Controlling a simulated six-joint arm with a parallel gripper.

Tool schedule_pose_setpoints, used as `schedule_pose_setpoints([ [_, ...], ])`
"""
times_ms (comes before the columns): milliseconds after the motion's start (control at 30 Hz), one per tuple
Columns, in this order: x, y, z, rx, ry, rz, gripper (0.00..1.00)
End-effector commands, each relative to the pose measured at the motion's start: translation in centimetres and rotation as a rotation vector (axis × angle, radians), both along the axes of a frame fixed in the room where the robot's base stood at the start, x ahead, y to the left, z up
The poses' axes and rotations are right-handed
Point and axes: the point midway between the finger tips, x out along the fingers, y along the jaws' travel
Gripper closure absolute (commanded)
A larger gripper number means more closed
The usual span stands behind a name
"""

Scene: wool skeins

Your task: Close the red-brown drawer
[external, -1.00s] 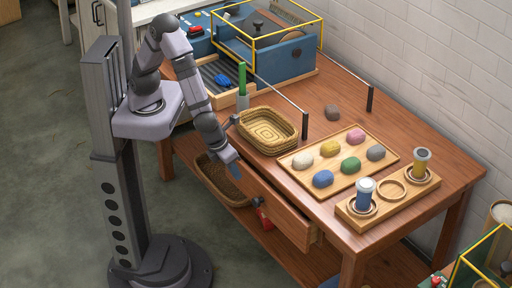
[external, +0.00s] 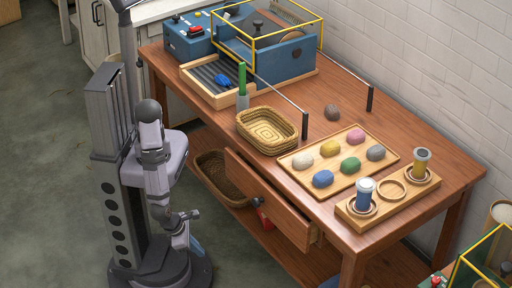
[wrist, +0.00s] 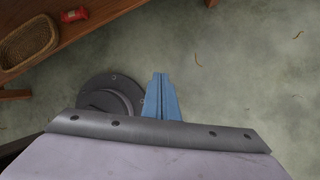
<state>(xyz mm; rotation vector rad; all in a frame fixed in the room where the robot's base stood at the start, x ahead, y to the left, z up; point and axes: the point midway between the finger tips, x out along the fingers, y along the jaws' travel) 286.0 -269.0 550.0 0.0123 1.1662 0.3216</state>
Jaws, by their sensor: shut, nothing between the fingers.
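The red-brown drawer (external: 285,215) is in the front of the wooden table and stands partly pulled out, its front panel away from the table edge. A dark round knob (external: 257,202) is on its front. My gripper (external: 196,247) hangs low beside my base, to the left of the drawer and apart from it. In the wrist view its blue fingers (wrist: 161,97) are together with nothing between them, over the floor. The drawer front is not clearly seen in the wrist view.
A wicker basket (external: 222,178) and a red item (external: 264,219) are on the lower shelf; the basket (wrist: 28,42) also shows in the wrist view. The tabletop holds a woven tray (external: 268,128), a board of skeins (external: 300,178) and a jar stand (external: 350,215). Floor before the drawer is clear.

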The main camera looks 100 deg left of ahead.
Motion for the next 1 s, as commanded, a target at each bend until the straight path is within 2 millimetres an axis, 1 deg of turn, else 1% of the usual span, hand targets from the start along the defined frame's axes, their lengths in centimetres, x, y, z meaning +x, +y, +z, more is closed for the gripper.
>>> schedule_pose_setpoints([
  [33,-0.5,-0.2,-3.2,0.042,-0.018,-0.044,1.00],
  [100,-0.6,0.0,-4.9,0.115,-0.066,-0.082,1.00],
  [167,0.1,0.6,-5.4,0.199,-0.144,-0.095,1.00],
  [233,1.7,1.7,-3.0,0.284,-0.262,-0.058,1.00],
  [300,3.5,2.8,0.4,0.347,-0.388,0.003,1.00],
  [367,4.6,3.6,3.2,0.388,-0.502,0.057,1.00],
  [400,5.2,4.0,4.9,0.407,-0.577,0.094,1.00],
  [500,6.0,4.9,9.1,0.446,-0.755,0.179,1.00],
  [600,6.1,5.7,12.3,0.468,-0.903,0.251,1.00],
  [700,5.7,6.4,14.5,0.473,-1.013,0.313,1.00],
  [767,5.5,6.7,15.2,0.467,-1.055,0.343,1.00],
  [1000,5.4,6.8,15.4,0.435,-1.088,0.375,1.00],
])
